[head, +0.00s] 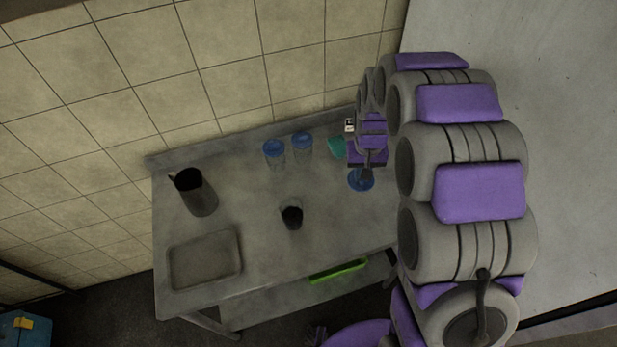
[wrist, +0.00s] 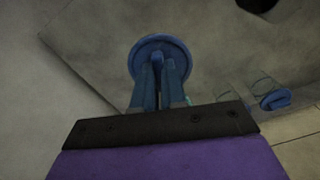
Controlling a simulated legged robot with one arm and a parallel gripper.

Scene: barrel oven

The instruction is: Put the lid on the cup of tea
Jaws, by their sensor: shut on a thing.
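The lid is a round blue disc (head: 359,182) at the right side of the grey table. It also shows in the wrist view (wrist: 160,46), just beyond my fingertips. My gripper (head: 367,173) is shut on the lid; in the wrist view its fingers (wrist: 160,78) meet at the middle of the disc and hide part of it. I cannot tell whether the lid is clear of the table top. A small dark cup (head: 292,217), apparently the cup of tea, stands upright left of the lid with a dark open top. The lid and the cup are apart.
Two clear jars with blue tops (head: 274,153) (head: 303,145) stand near the back wall. A teal item (head: 337,147) lies beside my gripper. A dark pitcher (head: 194,192) and shallow tray (head: 205,262) are on the left. The table between lid and cup looks clear.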

